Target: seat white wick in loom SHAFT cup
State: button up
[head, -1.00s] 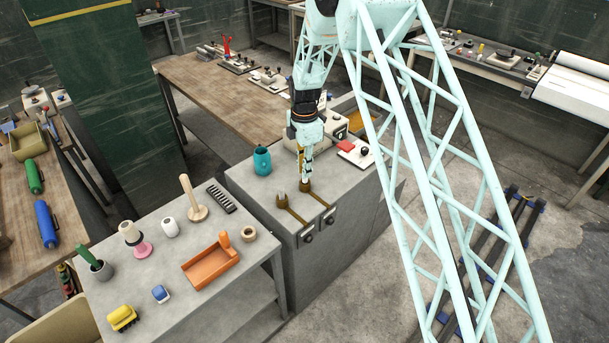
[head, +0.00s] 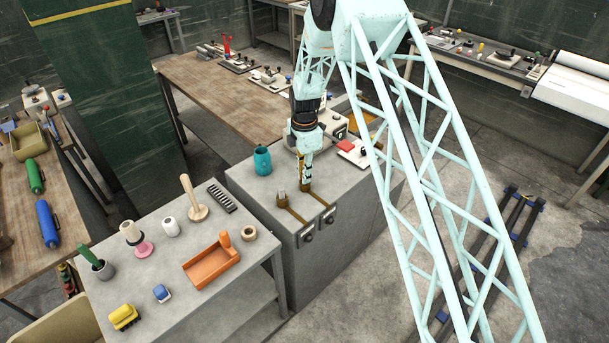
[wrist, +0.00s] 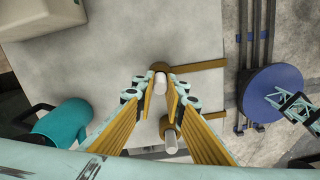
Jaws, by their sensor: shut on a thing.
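My gripper (wrist: 160,86) is shut on the white wick (wrist: 160,82), whose pale end shows between the fingertips in the wrist view. The wick is at a brass cup (wrist: 159,68) on a flat brass arm; I cannot tell whether it sits inside or just above. In the head view my gripper (head: 305,183) points down over the right-hand brass cup (head: 306,188), and the wick is too small to make out. A second brass cup (head: 282,201) stands to its left; the wrist view shows it (wrist: 167,124) with a pale cylinder (wrist: 171,142) at it.
Both cups stand on a grey cabinet (head: 255,195) with knobs on its front. A teal jug (head: 262,160) stands behind left, also in the wrist view (wrist: 62,124). A grey table (head: 165,265) with small items is at front left.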

jog(key=shift+f, duration=0.15)
jog(key=o, duration=0.7)
jog(key=shift+c, duration=0.2)
jog(key=shift+r, duration=0.2)
notch_tip(320, 180, up, 12)
jog(key=b, duration=0.1)
dwell(0.6)
dwell(0.6)
